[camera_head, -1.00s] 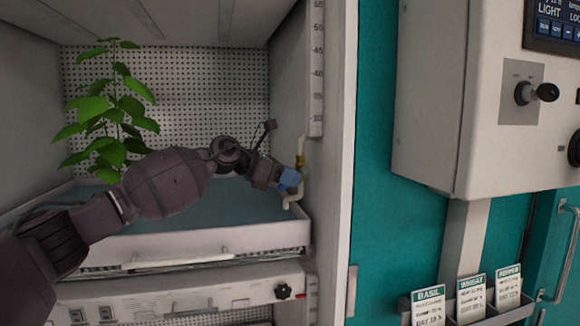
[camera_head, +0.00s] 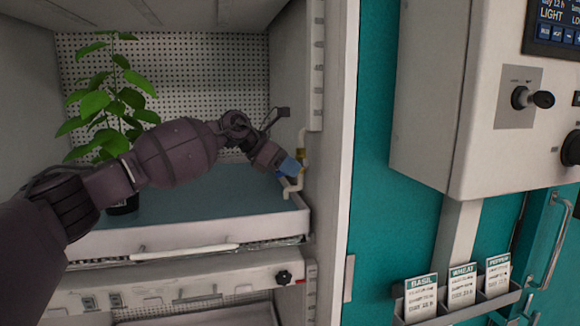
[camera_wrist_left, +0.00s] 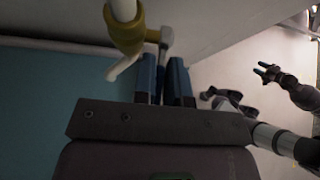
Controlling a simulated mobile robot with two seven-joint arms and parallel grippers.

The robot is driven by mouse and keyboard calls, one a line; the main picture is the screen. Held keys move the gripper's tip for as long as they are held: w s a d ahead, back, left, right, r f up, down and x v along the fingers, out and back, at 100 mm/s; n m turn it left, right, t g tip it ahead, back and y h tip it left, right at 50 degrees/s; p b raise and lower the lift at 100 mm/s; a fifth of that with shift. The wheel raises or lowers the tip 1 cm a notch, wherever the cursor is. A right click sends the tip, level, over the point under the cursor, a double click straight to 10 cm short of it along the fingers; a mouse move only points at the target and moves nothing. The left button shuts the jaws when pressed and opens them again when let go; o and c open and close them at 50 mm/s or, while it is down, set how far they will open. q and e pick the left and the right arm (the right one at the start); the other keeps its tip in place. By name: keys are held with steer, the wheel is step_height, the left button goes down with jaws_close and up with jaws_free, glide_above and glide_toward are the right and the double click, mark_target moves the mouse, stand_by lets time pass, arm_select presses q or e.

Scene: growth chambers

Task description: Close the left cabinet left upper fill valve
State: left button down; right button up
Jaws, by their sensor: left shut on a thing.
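The left upper fill valve (camera_head: 301,154) is a brass-yellow body on a white pipe (camera_head: 303,138), on the right inner wall of the left cabinet. Its yellow body also shows in the left wrist view (camera_wrist_left: 126,38). My left gripper (camera_head: 290,167) is at the valve, its blue fingers shut on the valve handle. In the left wrist view a narrow grey-blue handle (camera_wrist_left: 164,45) runs between the fingers (camera_wrist_left: 163,85), which partly hide it. A small dark arm end with prongs (camera_wrist_left: 266,72), apparently my right gripper, shows at right in that view; its jaw state is unclear.
A potted green plant (camera_head: 105,100) stands behind my left arm. Below the arm is a white-rimmed tray (camera_head: 190,237) with a blue-green surface. A lower panel carries a black knob (camera_head: 284,277). The cabinet's right wall (camera_head: 338,200) is close beside the gripper.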

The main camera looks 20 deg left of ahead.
arm_select(q)
steer(key=c, duration=1.3)
jaws_free()
steer(key=shift+a+r, duration=0.1)
steer(key=shift+o, duration=0.5)
arm_select(e)
steer(key=shift+w+r, duration=0.1)
steer(key=shift+r, duration=0.05)
steer(key=shift+w, duration=0.1)
steer(key=shift+w+a+r, duration=0.1)
arm_select(q)
steer(key=shift+s+a+r, duration=0.1)
steer(key=shift+a, duration=0.05)
steer(key=b+v, duration=0.1)
steer(key=v, duration=0.9)
steer(key=shift+b, duration=0.35)
arm_select(e)
steer(key=shift+s+f, duration=0.15)
steer(key=shift+f, duration=0.35)
steer(key=shift+s+f, duration=0.15)
steer(key=shift+f, duration=0.35)
arm_select(q)
steer(key=shift+s+a, duration=0.1)
